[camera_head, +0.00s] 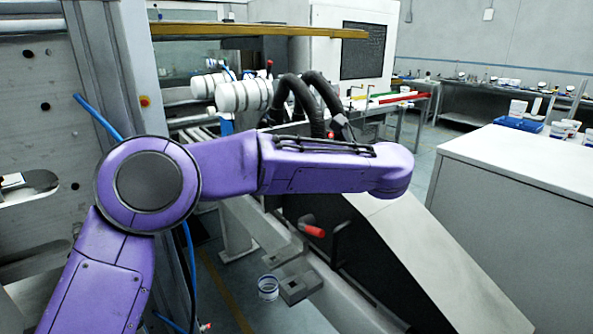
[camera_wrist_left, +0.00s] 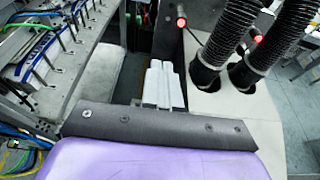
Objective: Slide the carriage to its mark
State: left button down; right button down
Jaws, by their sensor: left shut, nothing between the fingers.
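My left gripper (camera_wrist_left: 165,66) shows in the left wrist view as two pale grey fingers side by side, shut with nothing between them. In the head view my purple left arm crosses the middle and hides this gripper. A red-knobbed lever (camera_head: 314,231) shows just below the arm in the head view. Two red knobs on dark levers, one at the top (camera_wrist_left: 181,21) and one farther right (camera_wrist_left: 257,34), show in the left wrist view, apart from the fingers. I cannot tell which part is the carriage, and I make out no mark. My right gripper is not in view.
Two black ribbed hoses (camera_wrist_left: 232,42) rise right of the fingers. A rail with metal hooks (camera_wrist_left: 52,45) runs along the left.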

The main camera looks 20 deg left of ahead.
pick_arm(q)
jog(key=v, duration=0.3)
jog(key=shift+w+d+f+b, duration=0.1)
jog(key=shift+d+b, duration=0.2)
jog(key=shift+b, duration=0.05)
jog(key=c, duration=1.6)
grip_release()
jog(key=shift+d, duration=0.25)
jog(key=shift+c, duration=0.2)
jog(key=o, duration=0.5)
jog(key=shift+s+d+m, duration=0.1)
jog(key=shift+s+m, duration=0.15)
jog(key=shift+m, duration=0.35)
jog(key=n+t+h+p, duration=0.9)
jog(key=n+t+h, duration=0.25)
jog(key=n, duration=1.45)
send_near(334, 251)
jog(key=shift+g, duration=0.25)
jog(key=w+p, duration=0.1)
jog(key=w, duration=0.2)
jog(key=w+p, duration=0.1)
jog(key=w, duration=0.2)
jog(key=w+p, duration=0.1)
jog(key=w, duration=0.2)
jog(key=shift+w+a+r, duration=0.3)
jog(key=shift+w+a, duration=0.1)
jog(key=shift+w, duration=0.5)
jog(key=shift+f, duration=0.1)
grip_shut()
